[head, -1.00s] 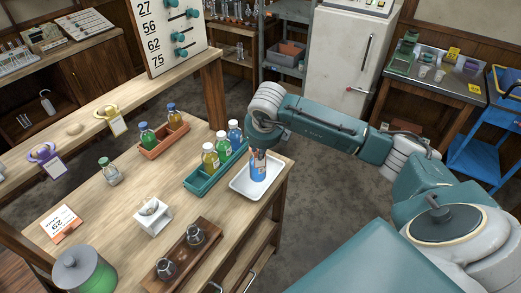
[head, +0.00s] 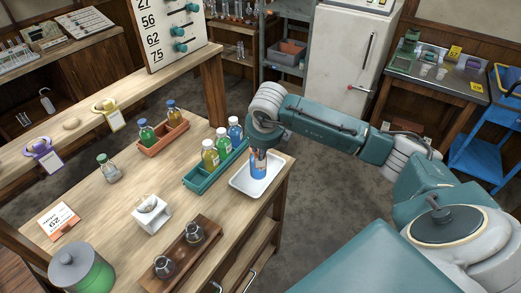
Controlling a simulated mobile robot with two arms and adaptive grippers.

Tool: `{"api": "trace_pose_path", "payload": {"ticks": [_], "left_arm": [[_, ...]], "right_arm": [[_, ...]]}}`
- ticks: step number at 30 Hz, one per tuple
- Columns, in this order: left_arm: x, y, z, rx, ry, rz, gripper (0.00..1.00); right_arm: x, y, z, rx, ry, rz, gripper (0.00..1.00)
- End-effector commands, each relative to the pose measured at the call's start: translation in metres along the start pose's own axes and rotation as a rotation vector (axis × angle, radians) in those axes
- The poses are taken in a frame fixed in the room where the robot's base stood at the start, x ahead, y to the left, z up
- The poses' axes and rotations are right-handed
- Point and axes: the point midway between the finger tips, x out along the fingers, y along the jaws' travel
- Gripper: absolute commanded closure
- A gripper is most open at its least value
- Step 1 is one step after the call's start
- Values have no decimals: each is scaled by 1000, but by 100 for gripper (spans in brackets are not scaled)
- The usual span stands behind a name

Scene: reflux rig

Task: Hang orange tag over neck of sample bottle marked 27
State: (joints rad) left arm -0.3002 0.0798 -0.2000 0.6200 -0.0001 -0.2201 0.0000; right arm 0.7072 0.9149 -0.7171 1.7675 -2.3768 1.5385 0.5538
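I cannot make out an orange tag hanging anywhere; an orange-and-white card (head: 59,221) that seems to read 29 lies at the bench's left. A purple-topped tag (head: 43,154) and a yellow-topped tag (head: 108,112) hang on the raised shelf edge. Bottles with green (head: 146,133) and amber (head: 173,114) contents stand in an orange rack. Yellow (head: 210,154), green (head: 223,142) and blue (head: 235,128) ones stand in a teal rack. A clear bottle (head: 110,170) stands alone. Bottle numbers are too small to read. My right arm reaches over the bench's far right corner; its fingers do not show. My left gripper is out of view.
A white tray (head: 242,188) holds a blue container (head: 258,166). A wooden holder (head: 205,247) with glassware, a white stand (head: 151,219) and a green-bottomed canister (head: 88,272) occupy the front. A numbered board (head: 165,40) stands behind. Bare wood lies around the clear bottle.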

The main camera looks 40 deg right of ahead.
Motion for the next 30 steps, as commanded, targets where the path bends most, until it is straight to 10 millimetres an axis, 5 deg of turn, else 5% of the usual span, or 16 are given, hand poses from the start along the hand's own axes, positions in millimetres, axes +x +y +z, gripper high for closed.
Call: {"api": "trace_pose_path", "payload": {"ticks": [23, 24, 27, 30], "left_arm": [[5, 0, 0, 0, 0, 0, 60], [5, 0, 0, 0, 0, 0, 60], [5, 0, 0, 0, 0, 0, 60], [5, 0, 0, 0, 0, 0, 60]], "right_arm": [[-1, 0, 1, 0, -1, 0, 100], [-1, 0, 1, 0, -1, 0, 80], [-1, 0, 0, 0, 0, 0, 60], [-1, 0, 0, 0, 0, 0, 60]]}}
